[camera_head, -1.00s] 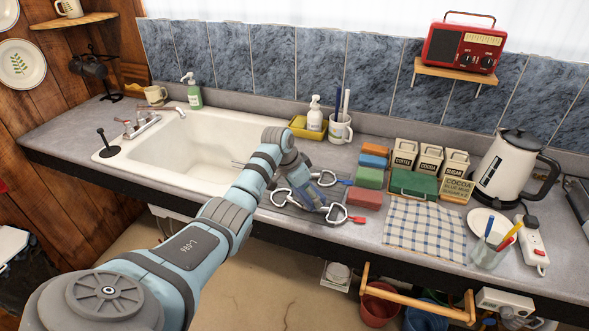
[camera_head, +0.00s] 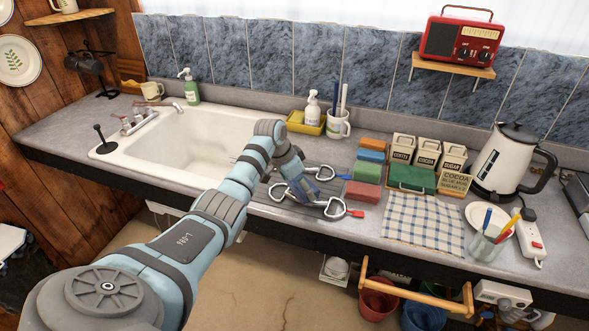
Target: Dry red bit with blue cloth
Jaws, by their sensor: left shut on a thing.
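My left gripper (camera_head: 309,196) points down over the drainboard beside the sink, shut on the middle of the red-tagged bit (camera_head: 336,208). The bit's metal rings show on both sides of the fingers, and its red tag points right. The grip itself is mostly hidden by the fingers. A second bit with a blue tag (camera_head: 343,177) lies just behind. The blue cloth (camera_head: 371,156) appears as a small folded block, in a row between an orange and a green one, right of the bits. My right gripper is out of view.
A red block (camera_head: 362,192) lies close right of the bits. A checked towel (camera_head: 425,222) lies flat further right, near canisters (camera_head: 427,155) and a kettle (camera_head: 507,165). The sink (camera_head: 178,140) opens to the left. A mug with brushes (camera_head: 338,126) stands behind.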

